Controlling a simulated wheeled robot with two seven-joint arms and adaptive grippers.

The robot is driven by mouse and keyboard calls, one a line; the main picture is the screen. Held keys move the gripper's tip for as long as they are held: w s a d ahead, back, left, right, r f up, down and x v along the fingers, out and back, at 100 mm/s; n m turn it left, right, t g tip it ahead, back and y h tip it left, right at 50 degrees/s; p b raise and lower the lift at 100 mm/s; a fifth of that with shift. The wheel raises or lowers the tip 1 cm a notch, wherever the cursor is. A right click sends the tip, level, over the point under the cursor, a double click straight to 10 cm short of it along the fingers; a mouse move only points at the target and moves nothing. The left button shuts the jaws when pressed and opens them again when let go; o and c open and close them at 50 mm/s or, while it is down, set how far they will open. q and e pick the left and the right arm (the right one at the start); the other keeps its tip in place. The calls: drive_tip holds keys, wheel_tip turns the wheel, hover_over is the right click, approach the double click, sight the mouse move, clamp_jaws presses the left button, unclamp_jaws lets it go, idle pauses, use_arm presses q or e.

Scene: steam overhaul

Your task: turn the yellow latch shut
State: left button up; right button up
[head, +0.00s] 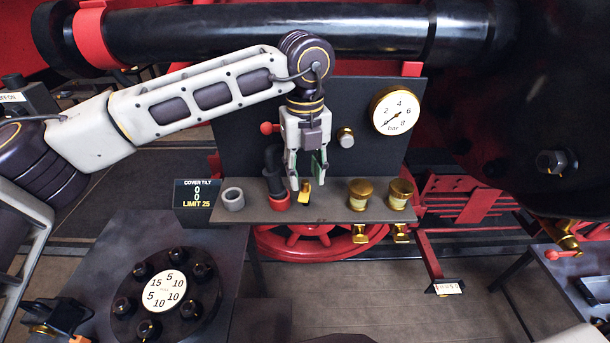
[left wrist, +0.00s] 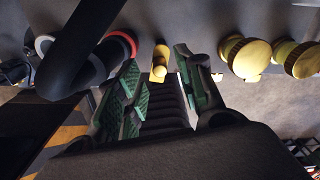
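The yellow latch (head: 304,194) is a small yellow piece on the grey shelf, just right of a black pipe with a red collar. It also shows in the left wrist view (left wrist: 160,62), beyond the fingertips and between them. My left gripper (head: 306,178) points down over the shelf, just above the latch. Its green-padded fingers are apart with nothing between them; in the left wrist view (left wrist: 158,70) the gap faces the latch. I cannot tell whether a finger touches it. My right gripper is not in view.
The black pipe (head: 273,168) with its red collar (head: 279,202) stands close left of the latch, and a grey ring (head: 232,199) lies farther left. Two brass caps (head: 361,190) stand to the right. A dark panel with a pressure gauge (head: 397,111) rises behind the shelf (head: 328,206).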

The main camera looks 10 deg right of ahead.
sight(305, 188)
use_arm(q)
drive_tip(key=shift+f, duration=1.2)
